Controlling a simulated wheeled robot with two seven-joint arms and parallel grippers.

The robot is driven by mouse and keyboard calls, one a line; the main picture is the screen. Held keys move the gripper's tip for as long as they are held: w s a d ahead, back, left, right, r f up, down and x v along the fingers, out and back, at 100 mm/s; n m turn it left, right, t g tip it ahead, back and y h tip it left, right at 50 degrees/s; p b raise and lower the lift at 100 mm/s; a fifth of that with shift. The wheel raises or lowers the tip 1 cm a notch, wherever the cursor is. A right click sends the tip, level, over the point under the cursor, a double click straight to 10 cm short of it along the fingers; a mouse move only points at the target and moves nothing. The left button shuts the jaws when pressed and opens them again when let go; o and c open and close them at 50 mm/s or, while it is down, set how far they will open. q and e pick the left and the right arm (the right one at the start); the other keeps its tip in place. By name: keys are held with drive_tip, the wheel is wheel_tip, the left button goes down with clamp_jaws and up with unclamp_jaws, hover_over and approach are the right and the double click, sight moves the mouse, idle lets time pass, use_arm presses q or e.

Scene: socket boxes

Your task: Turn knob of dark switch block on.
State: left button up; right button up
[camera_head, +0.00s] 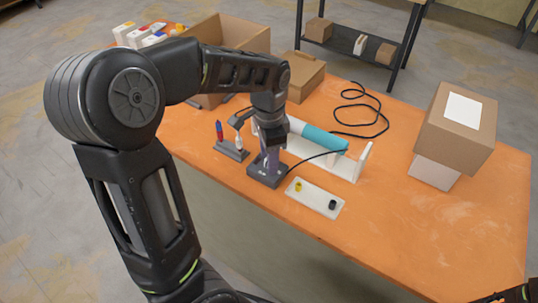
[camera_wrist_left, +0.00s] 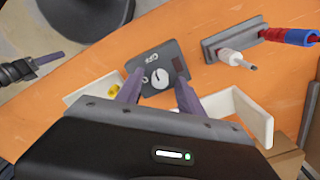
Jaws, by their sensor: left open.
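The dark switch block (camera_head: 262,175) sits on the orange table. In the left wrist view the block (camera_wrist_left: 174,56) shows its top face with a round white knob (camera_wrist_left: 159,78) and small pale markings. My left gripper (camera_head: 270,160) is directly above the block, pointing down, and hides the knob in the head view. In the wrist view my left gripper (camera_wrist_left: 158,94) is open, its purple fingers on either side of the knob with visible gaps. Contact cannot be told. Part of my right gripper (camera_head: 500,296) shows at the bottom right corner of the head view, too cropped to tell its opening.
A white plate (camera_head: 315,196) with yellow and black parts lies right of the block. A grey holder (camera_head: 232,151) with screwdrivers stands left. Behind are a teal-and-white cylinder (camera_head: 325,138) on a white stand, a black cable (camera_head: 362,133) and cardboard boxes (camera_head: 455,132). The front right table is clear.

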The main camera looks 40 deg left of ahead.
use_arm(q)
drive_tip(key=shift+c, duration=0.3)
clamp_jaws()
drive_tip(key=shift+n, duration=0.3)
drive_tip(key=n, duration=0.8)
drive_tip(key=shift+n, duration=0.3)
drive_tip(key=n, duration=0.4)
drive_tip(key=shift+n+p, duration=0.3)
drive_tip(key=n, duration=0.4)
